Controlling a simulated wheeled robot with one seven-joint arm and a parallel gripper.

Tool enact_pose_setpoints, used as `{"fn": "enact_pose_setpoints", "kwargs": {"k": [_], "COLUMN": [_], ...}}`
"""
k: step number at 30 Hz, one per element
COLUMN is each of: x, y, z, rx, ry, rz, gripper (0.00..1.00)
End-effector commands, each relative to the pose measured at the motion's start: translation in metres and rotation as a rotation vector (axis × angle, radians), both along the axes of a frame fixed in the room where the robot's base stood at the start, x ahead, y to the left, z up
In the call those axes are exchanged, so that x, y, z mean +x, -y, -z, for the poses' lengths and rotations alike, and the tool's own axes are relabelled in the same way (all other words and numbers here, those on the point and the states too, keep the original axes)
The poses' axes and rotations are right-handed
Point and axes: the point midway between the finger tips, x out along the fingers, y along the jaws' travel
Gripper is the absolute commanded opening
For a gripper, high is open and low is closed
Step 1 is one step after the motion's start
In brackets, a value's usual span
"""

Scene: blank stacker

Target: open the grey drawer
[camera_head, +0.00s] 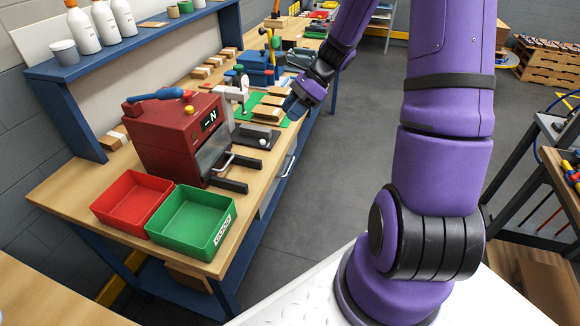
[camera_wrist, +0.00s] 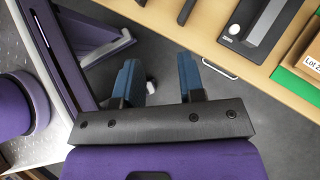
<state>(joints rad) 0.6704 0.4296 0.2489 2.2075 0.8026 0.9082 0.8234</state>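The grey drawer (camera_head: 270,203) is set under the front edge of the workbench, and only a narrow part of its front shows. Its pale bar handle (camera_head: 289,166) shows below the bench edge. In the wrist view the handle (camera_wrist: 220,69) lies to the right of my fingers, beneath the wooden edge. My gripper (camera_wrist: 158,75) is open, with two blue fingers apart and nothing between them. In the head view my gripper (camera_head: 293,107) is at the bench's front edge, beyond the handle and apart from it.
A red machine (camera_head: 175,135), a red bin (camera_head: 130,200) and a green bin (camera_head: 192,222) stand on the workbench (camera_head: 62,190). Wooden blocks on a green mat (camera_head: 243,132) lie near my gripper. The grey floor (camera_head: 345,170) beside the bench is clear.

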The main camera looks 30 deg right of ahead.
Motion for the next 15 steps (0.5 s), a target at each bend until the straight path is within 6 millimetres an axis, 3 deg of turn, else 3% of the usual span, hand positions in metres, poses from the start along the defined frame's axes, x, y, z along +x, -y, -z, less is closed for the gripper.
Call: {"fn": "enact_pose_setpoints", "kwargs": {"k": [1,15], "x": [0.005,0.031], "y": [0.009,0.077], "z": [0.017,0.154], "rx": [0.050,0.538], "ry": [-0.043,-0.433], "rz": [0.072,0.724], "gripper": [0.36,0.36]}}
